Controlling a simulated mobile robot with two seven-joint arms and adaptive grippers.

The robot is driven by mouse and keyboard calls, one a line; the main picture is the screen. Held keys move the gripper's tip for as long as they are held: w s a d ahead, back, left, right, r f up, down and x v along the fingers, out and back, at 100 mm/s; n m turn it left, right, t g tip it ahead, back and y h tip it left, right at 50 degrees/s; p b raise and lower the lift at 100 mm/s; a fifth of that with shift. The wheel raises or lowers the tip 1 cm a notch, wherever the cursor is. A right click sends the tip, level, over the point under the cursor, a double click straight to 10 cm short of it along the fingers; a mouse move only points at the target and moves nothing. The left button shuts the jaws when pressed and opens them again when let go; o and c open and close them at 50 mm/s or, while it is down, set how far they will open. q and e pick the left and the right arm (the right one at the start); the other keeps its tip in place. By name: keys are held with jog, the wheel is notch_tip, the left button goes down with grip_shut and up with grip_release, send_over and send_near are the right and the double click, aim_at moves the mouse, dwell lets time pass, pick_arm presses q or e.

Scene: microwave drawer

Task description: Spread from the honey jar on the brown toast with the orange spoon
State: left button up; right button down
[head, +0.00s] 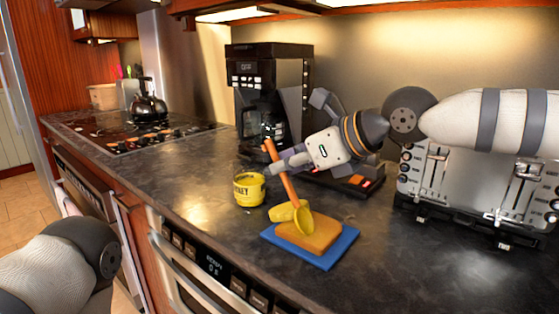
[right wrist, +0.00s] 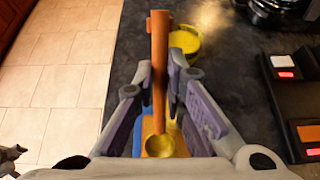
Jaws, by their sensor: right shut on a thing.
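My right gripper (head: 280,168) is shut on the orange handle of the spoon (head: 286,181), which tilts with its yellow bowl down. The bowl is over the brown toast (head: 318,236); I cannot tell whether it touches. The toast lies on a blue board (head: 343,250). A yellow rounded piece (head: 284,212) shows beside the bowl; I cannot tell what it is. The yellow honey jar (head: 249,191) stands upright behind and left of the toast. In the right wrist view, the spoon (right wrist: 159,65) stands between the fingers and the jar (right wrist: 186,42) is beyond it. My left gripper is out of view.
A black coffee maker (head: 268,95) stands behind the jar. A silver toaster (head: 470,180) is at the right, and a dark device with red lights (head: 350,180) is behind the toast. A kettle (head: 149,104) sits on the stove. The counter in front of the toaster is clear.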

jog(key=shift+s+d, duration=0.7)
jog(key=shift+d, duration=0.3)
jog(key=shift+s+d+f, duration=0.1)
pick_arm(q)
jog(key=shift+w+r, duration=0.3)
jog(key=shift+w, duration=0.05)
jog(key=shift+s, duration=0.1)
pick_arm(e)
jog(key=shift+f, duration=0.1)
jog(key=shift+w+a, duration=0.45)
jog(key=shift+a, duration=0.05)
jog(key=shift+w+a, duration=0.45)
jog(key=shift+a, duration=0.15)
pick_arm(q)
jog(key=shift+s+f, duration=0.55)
pick_arm(e)
jog(key=shift+r, duration=0.2)
